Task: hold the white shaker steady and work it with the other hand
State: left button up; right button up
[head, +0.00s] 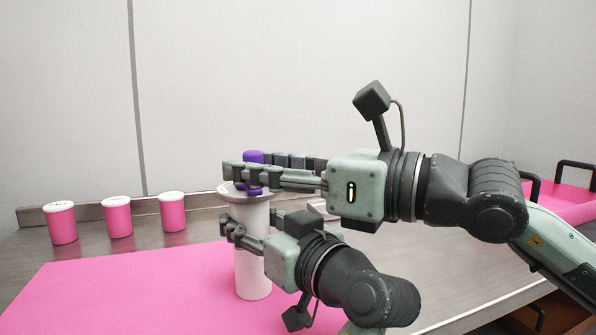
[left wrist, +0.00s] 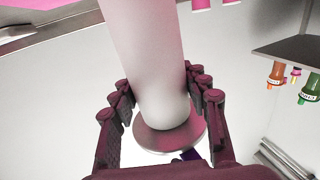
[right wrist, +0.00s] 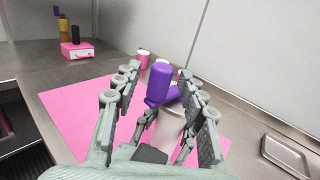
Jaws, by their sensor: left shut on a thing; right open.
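The white shaker (head: 253,268) stands upright on the pink mat in the head view. It is a tall cylinder with a wide rim and a purple handle (head: 253,157) on top. My left gripper (head: 250,232) is shut around its upper body, under the rim; the left wrist view shows the white body (left wrist: 145,50) between the fingers. My right gripper (head: 243,172) is open at the top. In the right wrist view the purple handle (right wrist: 172,85) stands between its spread fingers; I cannot tell if they touch it. The fingers partly hide the shaker's top.
Three pink jars with white lids (head: 61,223) (head: 118,217) (head: 172,212) stand at the back left. The pink mat (head: 130,290) is clear left of the shaker. A pink tray (head: 563,203) with dark handles is at the far right. A pink box (right wrist: 78,50) shows in the right wrist view.

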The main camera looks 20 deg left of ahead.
jog(key=s+d, duration=0.2)
jog(key=d, duration=0.8)
jog(key=shift+d, duration=0.35)
pick_arm(q)
jog(key=o, duration=1.5)
jog(key=shift+c, duration=0.2)
